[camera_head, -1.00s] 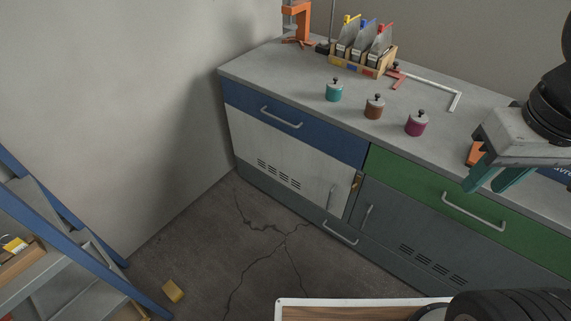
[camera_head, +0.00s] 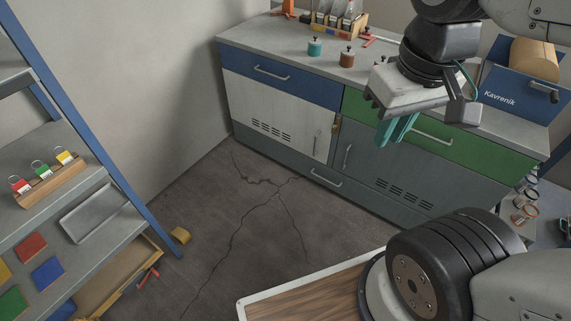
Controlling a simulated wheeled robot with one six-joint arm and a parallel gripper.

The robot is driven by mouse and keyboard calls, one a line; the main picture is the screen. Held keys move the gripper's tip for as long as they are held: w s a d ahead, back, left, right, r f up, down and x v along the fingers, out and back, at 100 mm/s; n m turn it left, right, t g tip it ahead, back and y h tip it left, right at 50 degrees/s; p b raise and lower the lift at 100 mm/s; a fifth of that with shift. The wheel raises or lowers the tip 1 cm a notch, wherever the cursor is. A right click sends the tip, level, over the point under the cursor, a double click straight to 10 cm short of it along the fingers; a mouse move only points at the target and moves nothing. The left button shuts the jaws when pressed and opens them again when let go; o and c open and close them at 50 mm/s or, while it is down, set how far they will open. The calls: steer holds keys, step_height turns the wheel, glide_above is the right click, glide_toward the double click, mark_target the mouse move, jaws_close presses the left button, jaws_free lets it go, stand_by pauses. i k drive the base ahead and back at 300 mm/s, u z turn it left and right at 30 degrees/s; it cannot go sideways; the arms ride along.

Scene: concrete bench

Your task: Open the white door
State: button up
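The white door (camera_head: 277,115) is on the left part of the bench's front, below a blue drawer (camera_head: 275,72). It looks shut, flush with the front. It has vent slots and an upright grey handle (camera_head: 317,142) near its right edge. A brass-coloured latch (camera_head: 336,126) sits beside its upper right corner. My gripper (camera_head: 396,131) has teal fingers pointing down. They appear a little apart, with nothing seen between them. It hangs to the right of the door handle in the picture, in front of the green drawer and grey door, apart from the white door.
A grey door (camera_head: 385,165) and green drawer (camera_head: 435,137) are on the right. Small lidded pots, including a teal one (camera_head: 314,47), stand on the bench top. A blue shelf rack (camera_head: 75,110) stands left. A yellow block (camera_head: 181,235) lies on the otherwise clear cracked floor.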

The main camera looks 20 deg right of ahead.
mark_target(302, 126)
steer(key=u, duration=0.1)
steer(key=k, duration=0.45)
steer(key=u, duration=1)
steer(key=i, duration=1.45)
steer(key=z, duration=1.05)
steer(key=i, duration=0.55)
steer(key=z, duration=0.7)
